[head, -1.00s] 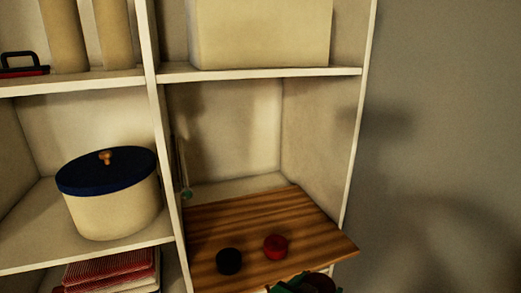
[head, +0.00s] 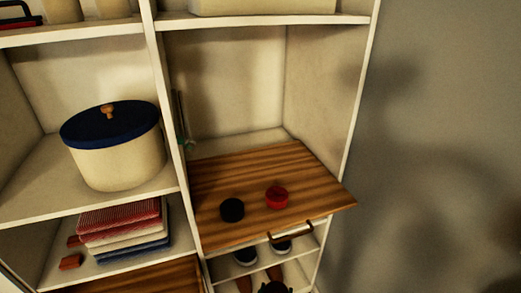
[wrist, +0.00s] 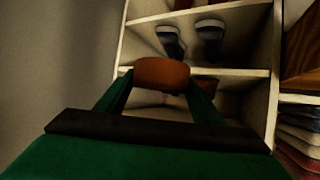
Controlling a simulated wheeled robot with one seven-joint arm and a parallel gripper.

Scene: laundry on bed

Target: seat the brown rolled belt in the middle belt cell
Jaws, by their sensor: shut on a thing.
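In the wrist view my gripper (wrist: 160,82) has its green fingers shut on the brown rolled belt (wrist: 161,72). The belt shows as a rounded brown roll between the fingertips, in front of shelves and clear of them as far as I can tell. In the head view a wooden drawer-like board (head: 215,232) juts out of the right-hand shelf bay. A black rolled belt (head: 232,210) and a red rolled belt (head: 277,197) sit on it, slightly apart. No cell dividers can be made out, so I cannot tell which cell is the middle one.
The board has a front handle (head: 291,233). Shoes (head: 281,246) stand on the shelf below and also show in the wrist view (wrist: 210,30). A lidded round box (head: 118,155) and folded cloths (head: 125,228) are to the left. A bare wall (head: 440,120) is at right.

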